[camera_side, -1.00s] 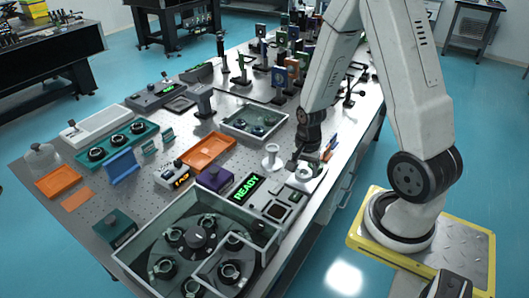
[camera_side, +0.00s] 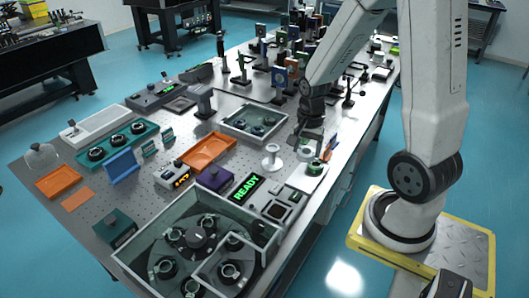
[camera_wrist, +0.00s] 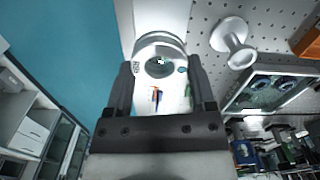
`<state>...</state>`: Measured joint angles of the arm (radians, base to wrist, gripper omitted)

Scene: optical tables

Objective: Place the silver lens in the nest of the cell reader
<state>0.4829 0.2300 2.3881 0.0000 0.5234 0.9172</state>
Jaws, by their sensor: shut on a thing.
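My gripper (camera_side: 310,142) is shut on the silver lens (camera_wrist: 160,44), a silver ring with a dark centre. In the wrist view the lens sits between my two fingertips (camera_wrist: 160,72). In the side view it is small and partly hidden below the fingers, held above the right edge of the table. The device with the green READY display (camera_side: 247,188), which looks like the cell reader, stands lower left of my gripper. A dark square recess (camera_side: 278,210) beside its display looks like the nest; no lens shows in it.
A white pedestal (camera_side: 271,160) stands close left of my gripper. A white block with a greenish round top (camera_side: 314,169) is just below it. A glass-walled enclosure (camera_side: 190,250) with several lens mounts lies in front of the reader. An orange tray (camera_side: 208,150) lies further left.

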